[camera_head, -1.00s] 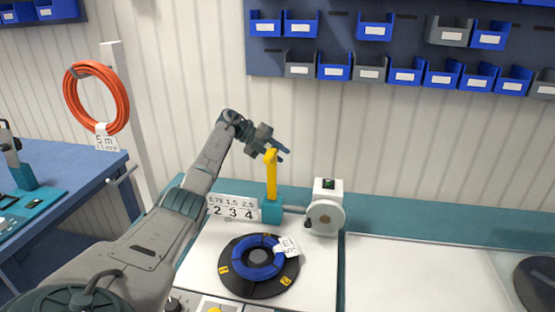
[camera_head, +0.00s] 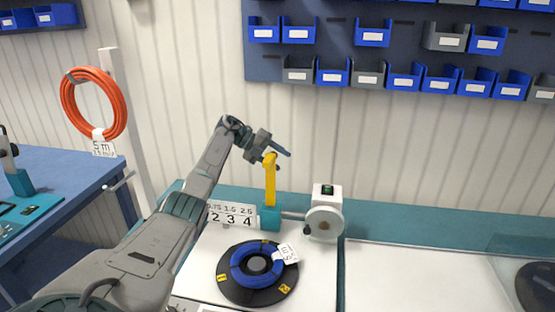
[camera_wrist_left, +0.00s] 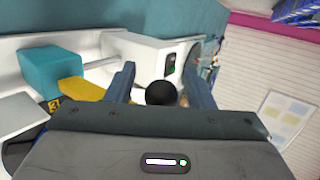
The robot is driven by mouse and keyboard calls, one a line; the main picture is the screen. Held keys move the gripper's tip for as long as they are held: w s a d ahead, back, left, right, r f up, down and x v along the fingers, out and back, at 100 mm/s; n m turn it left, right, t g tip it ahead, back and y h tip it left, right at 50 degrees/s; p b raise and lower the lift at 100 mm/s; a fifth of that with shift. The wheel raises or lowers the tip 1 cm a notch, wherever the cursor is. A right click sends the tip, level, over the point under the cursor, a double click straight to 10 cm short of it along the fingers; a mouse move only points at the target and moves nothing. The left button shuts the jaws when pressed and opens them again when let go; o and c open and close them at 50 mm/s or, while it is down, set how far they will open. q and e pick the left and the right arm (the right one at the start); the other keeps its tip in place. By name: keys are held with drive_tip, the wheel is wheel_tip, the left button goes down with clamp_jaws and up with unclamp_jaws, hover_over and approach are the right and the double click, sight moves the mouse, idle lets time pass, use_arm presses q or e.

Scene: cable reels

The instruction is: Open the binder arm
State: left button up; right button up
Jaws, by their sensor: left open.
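The binder arm (camera_head: 270,183) is a yellow bar standing upright on a teal block (camera_head: 270,217) at the back of the white work surface. My left gripper (camera_head: 286,152) is at the bar's top end, with its fingers pointing right; whether it touches the bar I cannot tell. In the left wrist view the fingers (camera_wrist_left: 166,85) are spread with nothing held between them. The yellow bar (camera_wrist_left: 88,89) lies just left of the left finger there, next to the teal block (camera_wrist_left: 50,70). My right gripper is not in view.
A blue cable coil (camera_head: 257,266) lies on a black disc (camera_head: 235,288) in front of the block. A white machine with a round dial (camera_head: 326,200) stands right of it, and a number sign (camera_head: 232,215) left. An orange coil (camera_head: 68,100) hangs at left. The right-hand surface is mostly clear.

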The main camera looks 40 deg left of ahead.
use_arm(q)
drive_tip(key=b+v, duration=0.3)
drive_tip(key=v, duration=0.7)
drive_tip(key=shift+s+a+r, duration=0.2)
drive_tip(key=shift+s, duration=0.05)
